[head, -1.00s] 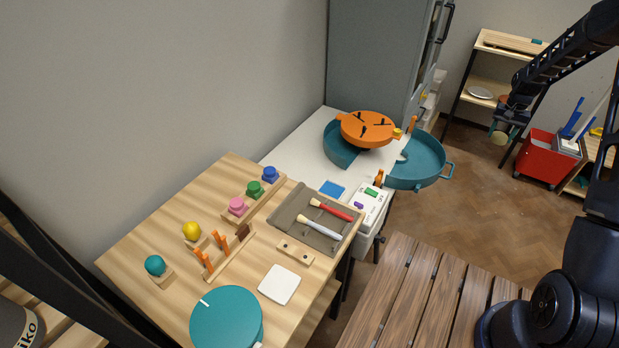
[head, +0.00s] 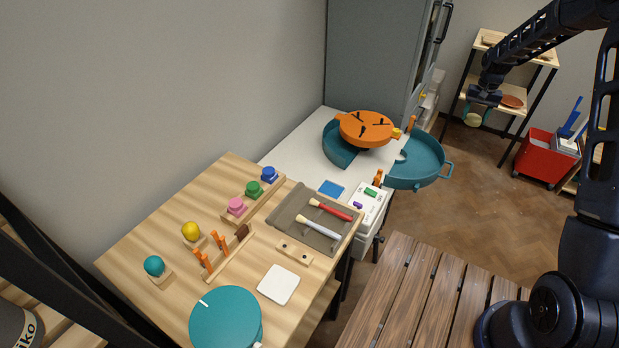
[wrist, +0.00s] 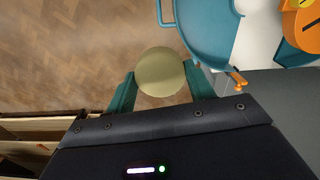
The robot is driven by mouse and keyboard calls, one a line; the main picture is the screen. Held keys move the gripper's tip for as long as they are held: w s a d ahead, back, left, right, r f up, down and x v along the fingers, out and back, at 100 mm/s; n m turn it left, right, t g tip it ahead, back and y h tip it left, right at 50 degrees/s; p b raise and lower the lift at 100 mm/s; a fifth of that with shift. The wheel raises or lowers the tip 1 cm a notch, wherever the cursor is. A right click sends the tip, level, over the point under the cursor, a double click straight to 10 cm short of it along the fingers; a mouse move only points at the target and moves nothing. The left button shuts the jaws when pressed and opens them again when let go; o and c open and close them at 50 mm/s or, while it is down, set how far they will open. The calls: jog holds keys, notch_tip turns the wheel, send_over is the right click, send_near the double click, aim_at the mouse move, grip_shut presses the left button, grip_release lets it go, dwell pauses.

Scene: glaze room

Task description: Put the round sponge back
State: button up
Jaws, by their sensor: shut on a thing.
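The round sponge (wrist: 160,72), a pale yellow-tan disc, is held between the two teal fingers of my gripper (wrist: 159,88) in the wrist view. My gripper is shut on it, with one finger at each side. In the head view the sponge (head: 472,120) hangs below my gripper (head: 475,111), at upper right. It is in the air over the floor, apart from the tables, with the shelf rack behind it in the picture. I cannot tell which place belongs to the sponge.
A teal splash pan with an orange wheel head (head: 368,128) stands on the white table (head: 290,150). The wooden table (head: 135,255) holds tools on a grey mat (head: 290,215) and small holders. A red bucket (head: 545,157) and a shelf rack (head: 545,58) stand right. Floor between is clear.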

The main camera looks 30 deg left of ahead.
jog(key=s+a+n, duration=0.2)
jog(key=a, duration=0.5)
jog(key=s+a+n, duration=0.1)
jog(key=s+a, duration=0.2)
jog(key=a, duration=0.5)
jog(key=n, duration=0.8)
send_over(309, 177)
notch_tip(309, 177, down, 4)
notch_tip(309, 177, down, 19)
jog(key=shift+a+f, duration=0.1)
jog(key=shift+f+n, duration=0.1)
jog(key=shift+n, duration=0.2)
jog(key=o, duration=1)
